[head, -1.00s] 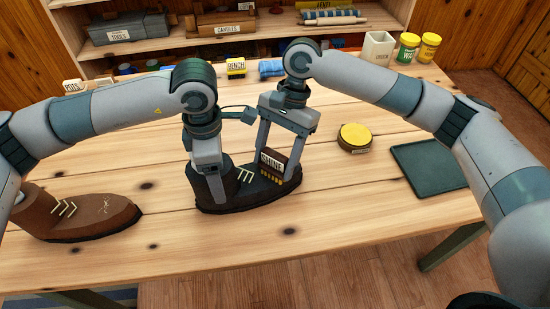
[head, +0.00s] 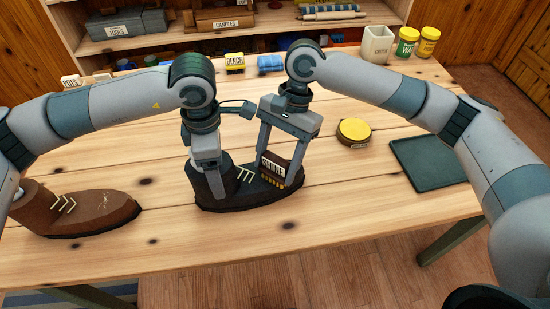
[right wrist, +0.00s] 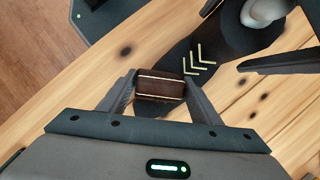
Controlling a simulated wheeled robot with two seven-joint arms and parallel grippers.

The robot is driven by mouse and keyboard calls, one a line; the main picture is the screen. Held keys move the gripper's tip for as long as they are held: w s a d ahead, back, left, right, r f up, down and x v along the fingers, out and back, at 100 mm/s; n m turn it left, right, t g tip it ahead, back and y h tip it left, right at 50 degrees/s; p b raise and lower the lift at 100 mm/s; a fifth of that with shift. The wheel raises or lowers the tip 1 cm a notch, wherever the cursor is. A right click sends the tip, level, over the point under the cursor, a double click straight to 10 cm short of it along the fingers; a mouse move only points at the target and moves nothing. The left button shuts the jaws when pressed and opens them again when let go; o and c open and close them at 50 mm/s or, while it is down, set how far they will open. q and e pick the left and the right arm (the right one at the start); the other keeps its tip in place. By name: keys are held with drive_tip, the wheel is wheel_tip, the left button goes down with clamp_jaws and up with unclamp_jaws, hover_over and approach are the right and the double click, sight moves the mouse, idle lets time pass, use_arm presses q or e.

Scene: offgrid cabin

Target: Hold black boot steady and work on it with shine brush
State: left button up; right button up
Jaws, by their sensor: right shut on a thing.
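The black boot (head: 228,199) stands on the table, toe to the right. My left gripper (head: 212,185) is at its shaft with a finger against the near side; the hold on the shaft is partly hidden. My right gripper (head: 280,166) is shut on the shine brush (head: 273,165), a dark block with a SHINE label and yellowish bristles. The brush is tilted at the boot's toe, bristles downward; exact contact is unclear. In the right wrist view the brush (right wrist: 160,87) sits between both fingers beside the boot (right wrist: 222,48).
A yellow-topped round tin (head: 353,131) and a dark green tray (head: 432,161) are at right. A white holder (head: 378,45) and jars (head: 407,42) stand at the back right. The front table edge is clear.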

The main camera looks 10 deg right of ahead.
drive_tip(key=shift+s, duration=0.2)
drive_tip(key=shift+s, duration=0.55)
drive_tip(key=shift+r, duration=0.1)
drive_tip(key=shift+a, duration=0.1)
drive_tip(key=shift+a, duration=0.2)
drive_tip(key=shift+w, duration=0.15)
drive_tip(key=shift+w, duration=0.6)
drive_tip(key=shift+w, duration=0.1)
